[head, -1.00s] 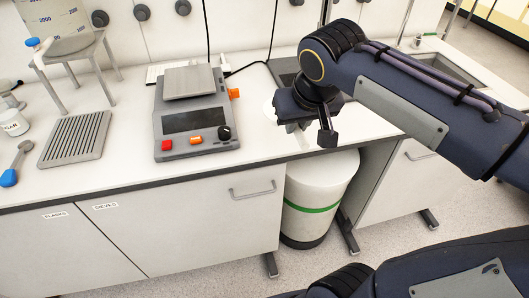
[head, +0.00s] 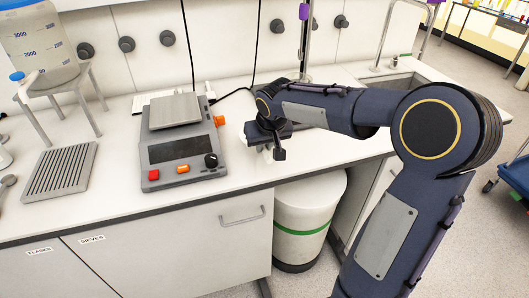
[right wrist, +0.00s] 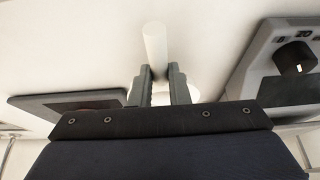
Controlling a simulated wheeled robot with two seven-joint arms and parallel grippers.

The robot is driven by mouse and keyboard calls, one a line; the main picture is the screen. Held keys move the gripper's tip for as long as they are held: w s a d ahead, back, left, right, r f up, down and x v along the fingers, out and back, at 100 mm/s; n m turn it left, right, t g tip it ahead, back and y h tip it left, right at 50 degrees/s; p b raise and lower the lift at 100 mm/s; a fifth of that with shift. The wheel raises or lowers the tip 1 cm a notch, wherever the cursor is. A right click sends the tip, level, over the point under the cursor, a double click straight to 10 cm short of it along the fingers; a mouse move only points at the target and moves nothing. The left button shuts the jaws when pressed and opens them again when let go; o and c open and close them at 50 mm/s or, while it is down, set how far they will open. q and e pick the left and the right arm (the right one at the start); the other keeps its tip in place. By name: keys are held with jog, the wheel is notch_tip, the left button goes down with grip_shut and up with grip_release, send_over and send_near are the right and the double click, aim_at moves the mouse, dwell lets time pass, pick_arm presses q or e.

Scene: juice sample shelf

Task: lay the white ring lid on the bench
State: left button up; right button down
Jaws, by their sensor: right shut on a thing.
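My right gripper (head: 268,148) is over the bench near its front edge, to the right of the balance. In the right wrist view its fingers (right wrist: 159,76) are shut on a white piece (right wrist: 154,45), which I take to be part of the white ring lid. More white shows just behind the fingers. In the head view most of the lid is hidden behind the gripper. I cannot tell whether the lid touches the bench (head: 112,172). My left gripper is out of view.
The grey balance (head: 183,152) with red and orange buttons stands left of the gripper; its knob shows in the right wrist view (right wrist: 295,56). A slatted grey rack (head: 60,171) lies farther left. A white bin (head: 307,213) stands below the bench. A sink (head: 392,85) is at the back right.

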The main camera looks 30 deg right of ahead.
notch_tip(320, 180, down, 3)
jog(key=shift+r, duration=0.1)
